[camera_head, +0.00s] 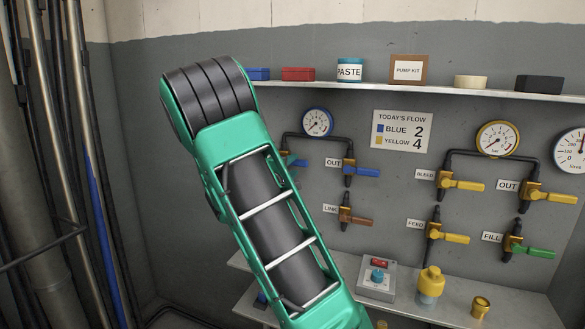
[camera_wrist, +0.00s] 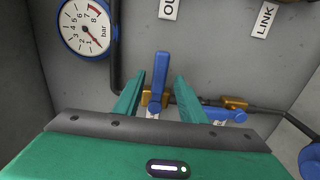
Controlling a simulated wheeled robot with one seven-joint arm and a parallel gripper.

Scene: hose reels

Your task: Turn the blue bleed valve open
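The blue bleed valve's lever (camera_wrist: 158,72) stands between my fingers in the wrist view, pointing to the top of the picture, with its brass body just below. A white label (camera_wrist: 152,114) beside it is mostly hidden, so I cannot read it. My gripper (camera_wrist: 160,82) is open, with one green finger on each side of the lever and a small gap showing on both sides. In the head view my green arm hides most of this valve.
Nearby are the blue-rimmed gauge (camera_head: 317,122), the blue OUT lever (camera_head: 366,172) and the brown LINK lever (camera_head: 361,221). Another blue-handled valve (camera_wrist: 226,114) sits close to the right finger in the wrist view. Yellow-lever valves and a green one are farther right. A shelf (camera_head: 440,91) runs above.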

